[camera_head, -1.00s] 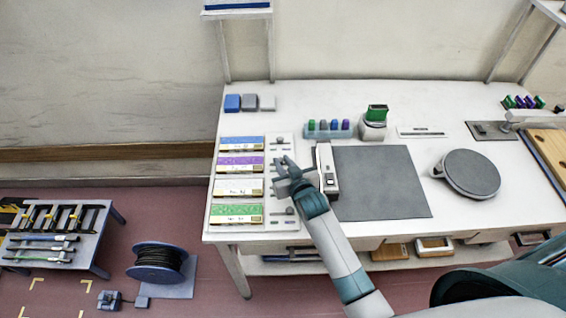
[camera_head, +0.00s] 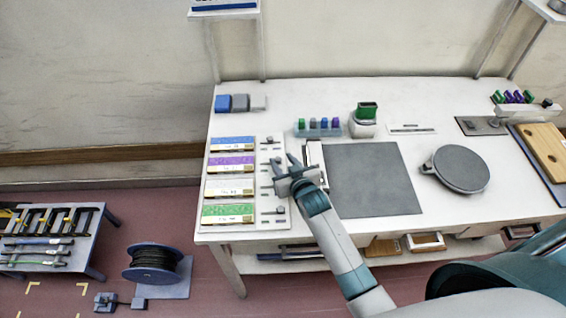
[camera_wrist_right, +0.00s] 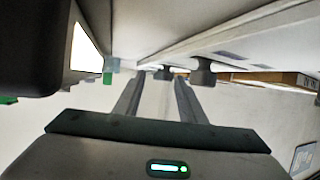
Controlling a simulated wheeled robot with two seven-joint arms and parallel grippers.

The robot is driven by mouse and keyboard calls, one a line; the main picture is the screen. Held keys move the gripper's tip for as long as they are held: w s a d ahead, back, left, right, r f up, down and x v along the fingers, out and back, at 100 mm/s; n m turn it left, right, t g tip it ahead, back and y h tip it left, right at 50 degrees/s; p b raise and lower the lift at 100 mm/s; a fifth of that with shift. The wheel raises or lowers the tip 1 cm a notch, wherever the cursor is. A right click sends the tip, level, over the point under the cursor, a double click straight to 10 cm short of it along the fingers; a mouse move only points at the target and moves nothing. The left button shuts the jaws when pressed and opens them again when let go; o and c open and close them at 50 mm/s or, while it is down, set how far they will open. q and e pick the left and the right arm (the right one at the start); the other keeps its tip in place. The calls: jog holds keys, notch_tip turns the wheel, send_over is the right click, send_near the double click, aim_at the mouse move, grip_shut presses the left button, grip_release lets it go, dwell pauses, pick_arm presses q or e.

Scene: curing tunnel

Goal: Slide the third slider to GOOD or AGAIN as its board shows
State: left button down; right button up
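A pale panel (camera_head: 285,222) at the table's left end carries a column of boards: blue, purple, white, green. The third, white board (camera_head: 229,187) has print too small to read. Sliders lie right of the boards; the fourth slider's dark knob (camera_head: 281,210) shows beside the green board. My right gripper (camera_head: 286,160) is over the panel's right edge, beside the white board, and hides much of the third slider. In the right wrist view its fingers are apart with nothing between them; a dark knob (camera_wrist_right: 163,73) shows beyond the tips, another (camera_wrist_right: 203,73) to the right. My left gripper is not in view.
A white device (camera_head: 314,155) and a dark grey mat (camera_head: 375,180) lie right of my gripper. A rack of coloured pieces (camera_head: 318,131) stands behind. A round grey turntable (camera_head: 461,169) is farther right. Blue and grey blocks (camera_head: 240,103) sit at the back left.

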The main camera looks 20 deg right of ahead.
jog(key=shift+s+a, duration=0.1)
jog(key=shift+s, duration=0.05)
jog(key=shift+s+r, duration=0.2)
jog(key=shift+s, duration=0.25)
jog(key=b+v, duration=0.4)
jog(key=v, duration=1.2)
jog(key=shift+r, duration=0.15)
jog(key=shift+s, duration=0.15)
